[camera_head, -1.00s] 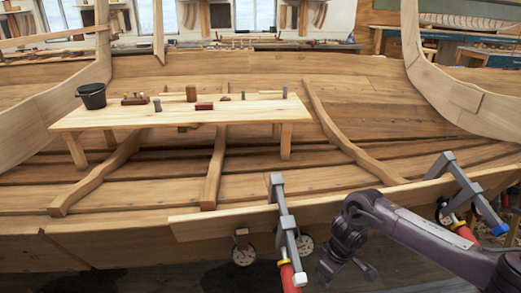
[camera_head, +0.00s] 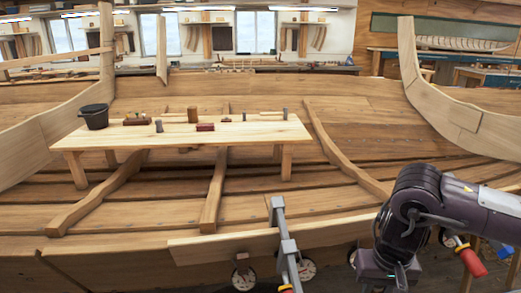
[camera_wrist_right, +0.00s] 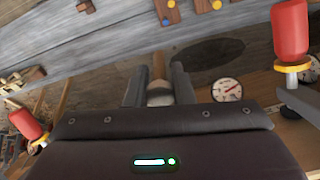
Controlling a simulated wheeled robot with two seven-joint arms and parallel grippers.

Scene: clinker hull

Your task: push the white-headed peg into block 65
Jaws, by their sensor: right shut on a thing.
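In the right wrist view my right gripper (camera_wrist_right: 160,84) is shut on a pale, round-headed piece with a tan shaft (camera_wrist_right: 159,96), which looks like the white-headed peg. Its far end is hard to make out. Wooden blocks with blue, yellow and red dots (camera_wrist_right: 168,12) sit on the grey planking at the top of that view, apart from the fingertips. No number is readable, so I cannot tell which is block 65. In the head view my right arm reaches down at the lower right, with its fingers not clearly visible. My left gripper is out of view.
Clamps with red handles (camera_wrist_right: 290,30) and round dial gauges (camera_wrist_right: 227,89) flank my right gripper. In the head view a grey clamp (camera_head: 284,245) stands on the plank edge (camera_head: 215,247). A bench (camera_head: 250,130) holds a black bucket (camera_head: 95,116) and small tools.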

